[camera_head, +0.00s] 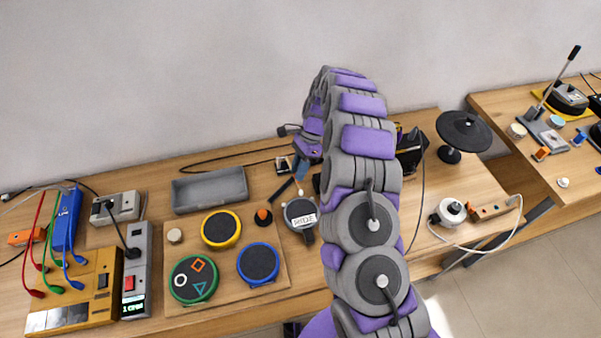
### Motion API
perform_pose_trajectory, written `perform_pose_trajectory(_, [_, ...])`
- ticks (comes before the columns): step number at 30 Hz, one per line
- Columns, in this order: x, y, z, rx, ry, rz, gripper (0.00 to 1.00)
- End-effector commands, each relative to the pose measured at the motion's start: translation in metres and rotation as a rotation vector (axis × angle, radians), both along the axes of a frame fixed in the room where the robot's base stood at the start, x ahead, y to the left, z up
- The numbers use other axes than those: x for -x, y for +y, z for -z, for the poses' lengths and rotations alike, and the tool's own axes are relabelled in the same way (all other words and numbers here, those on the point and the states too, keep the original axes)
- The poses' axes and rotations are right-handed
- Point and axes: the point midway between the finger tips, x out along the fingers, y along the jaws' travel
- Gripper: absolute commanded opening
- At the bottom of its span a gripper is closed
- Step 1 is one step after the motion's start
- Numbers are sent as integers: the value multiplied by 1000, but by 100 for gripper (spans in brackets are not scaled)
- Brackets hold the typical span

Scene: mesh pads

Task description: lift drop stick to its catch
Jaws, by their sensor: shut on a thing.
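A short dark stick (281,191) slants down and to the left just below my gripper; I take it as the drop stick. My gripper (299,170) is at the back of the left table, at the end of my purple and grey arm. It is shut, and its upper end meets the stick's side of the workspace. A small blue part shows at the jaws. The grip itself is too small to make out, and a catch cannot be told apart. My arm hides what lies behind and right of the gripper.
A round grey pad marked RIDE (301,214) lies just below the gripper. A wooden board with yellow (221,229), blue (258,263) and green (194,279) pads is in front. A grey tray (210,190) stands left. A black cymbal-like disc (464,130) stands right.

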Motion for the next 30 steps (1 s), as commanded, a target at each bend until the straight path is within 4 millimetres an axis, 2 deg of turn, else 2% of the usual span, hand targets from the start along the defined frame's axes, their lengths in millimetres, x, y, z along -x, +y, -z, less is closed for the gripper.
perform_pose_trajectory(1, [-10, -1, -7, 4, -20, 5, 0])
perform_pose_trajectory(9, [-26, 3, -22, 3, -24, 5, 0])
perform_pose_trajectory(27, [-36, 5, -20, 6, -23, 8, 0])
perform_pose_trajectory(28, [-36, 5, -20, 6, -23, 8, 28])
perform_pose_trajectory(30, [-36, 5, -20, 6, -23, 8, 35])
